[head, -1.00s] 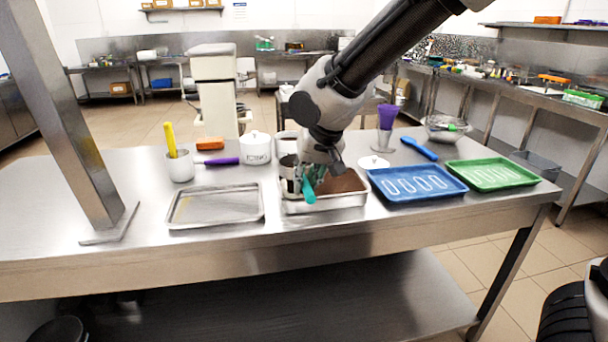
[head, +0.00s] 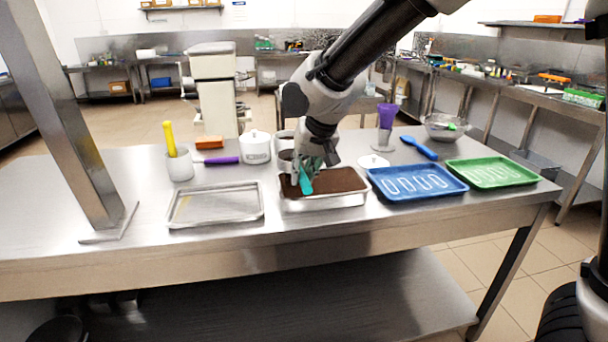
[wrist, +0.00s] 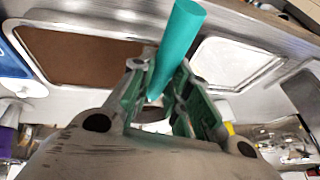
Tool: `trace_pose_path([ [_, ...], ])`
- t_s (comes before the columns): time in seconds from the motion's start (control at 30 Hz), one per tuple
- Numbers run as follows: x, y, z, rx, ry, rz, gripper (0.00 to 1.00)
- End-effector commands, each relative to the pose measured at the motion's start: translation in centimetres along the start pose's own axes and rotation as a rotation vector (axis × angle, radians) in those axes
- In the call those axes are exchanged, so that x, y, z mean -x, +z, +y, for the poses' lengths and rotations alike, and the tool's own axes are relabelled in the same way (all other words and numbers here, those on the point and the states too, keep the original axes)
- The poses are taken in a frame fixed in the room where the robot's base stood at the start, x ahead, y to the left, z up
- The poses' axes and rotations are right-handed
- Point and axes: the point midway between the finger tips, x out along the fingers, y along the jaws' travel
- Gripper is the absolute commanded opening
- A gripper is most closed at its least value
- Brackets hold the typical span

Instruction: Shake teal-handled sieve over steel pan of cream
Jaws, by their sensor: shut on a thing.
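My gripper (head: 308,172) is shut on the teal handle (head: 305,182) of the sieve, which also shows between the fingers in the wrist view (wrist: 178,45). The sieve's steel cup (head: 286,162) shows only in part behind my gripper, over the back left of the pan; the wrist view does not show the cup. The steel pan (head: 330,203) stands on the table with a brown layer (head: 340,181) on top; the wrist view also shows this brown surface (wrist: 80,55). No white cream shows. I cannot tell whether powder is falling.
An empty steel tray (head: 215,221) lies left of the pan. A blue tray (head: 418,196) and a green tray (head: 492,187) lie right. A white lidded pot (head: 256,148), a cup with a yellow handle (head: 180,164) and a purple-handled tool (head: 217,161) stand or lie behind.

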Motion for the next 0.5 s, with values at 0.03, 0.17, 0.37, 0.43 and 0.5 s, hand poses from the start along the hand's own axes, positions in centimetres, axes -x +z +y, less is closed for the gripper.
trace_pose_path([
  [0.03,0.3,0.6,-0.1,0.003,-0.001,0.0,0.0],
  [0.17,1.1,2.5,-0.1,0.003,-0.001,-0.001,0.0],
  [0.37,0.8,2.0,0.0,-0.001,0.001,0.0,0.0],
  [0.43,0.4,1.0,0.0,-0.001,0.0,0.0,0.0],
  [0.5,0.1,0.2,0.0,-0.002,0.0,0.0,0.0],
])
